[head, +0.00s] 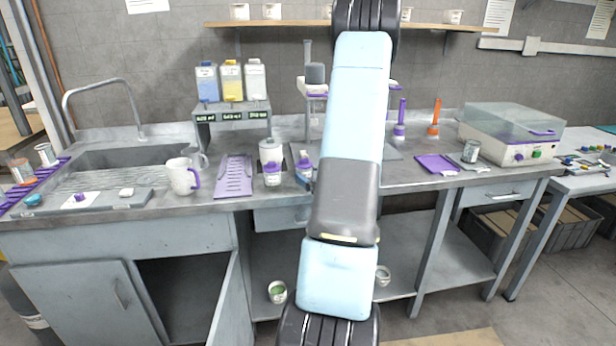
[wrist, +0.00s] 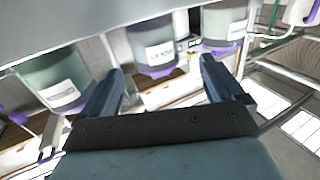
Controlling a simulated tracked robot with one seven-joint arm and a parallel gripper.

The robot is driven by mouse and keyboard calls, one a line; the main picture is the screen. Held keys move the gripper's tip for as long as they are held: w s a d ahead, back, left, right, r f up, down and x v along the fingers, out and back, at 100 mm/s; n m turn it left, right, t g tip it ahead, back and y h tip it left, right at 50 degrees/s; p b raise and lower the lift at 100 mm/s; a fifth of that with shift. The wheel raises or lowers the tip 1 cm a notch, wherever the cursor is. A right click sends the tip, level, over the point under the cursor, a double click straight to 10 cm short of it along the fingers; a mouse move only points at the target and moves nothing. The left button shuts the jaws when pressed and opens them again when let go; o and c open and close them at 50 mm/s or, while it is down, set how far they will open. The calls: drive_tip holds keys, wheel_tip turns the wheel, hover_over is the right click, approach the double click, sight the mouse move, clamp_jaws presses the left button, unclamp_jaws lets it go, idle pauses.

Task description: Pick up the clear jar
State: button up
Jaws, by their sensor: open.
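I cannot tell for certain which one is the clear jar. My gripper (wrist: 161,68) is open, with nothing visibly held between its two blue-grey fingers. In the head view my arm rises past the top edge, so my gripper is out of that frame. A small glass jar (head: 470,151) also stands on the bench at right.
A wooden wall shelf (head: 290,24) carries several small pots. The bench below holds a white mug (head: 183,176), a rack of three bottles (head: 231,82), a purple tray (head: 437,163) and a clear-lidded machine (head: 512,130). A sink (head: 130,155) is at left.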

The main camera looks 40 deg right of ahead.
sight(309, 172)
drive_tip(key=shift+w+d+f, duration=0.1)
drive_tip(key=shift+w+d, duration=0.15)
drive_tip(key=shift+w, duration=0.75)
drive_tip(key=shift+w+d, duration=0.2)
drive_tip(key=shift+w, duration=0.85)
drive_tip(key=shift+w+d+f, duration=0.1)
drive_tip(key=shift+w+d, duration=0.15)
drive_tip(key=shift+w, duration=0.75)
drive_tip(key=shift+r, duration=0.1)
drive_tip(key=c, duration=1.2)
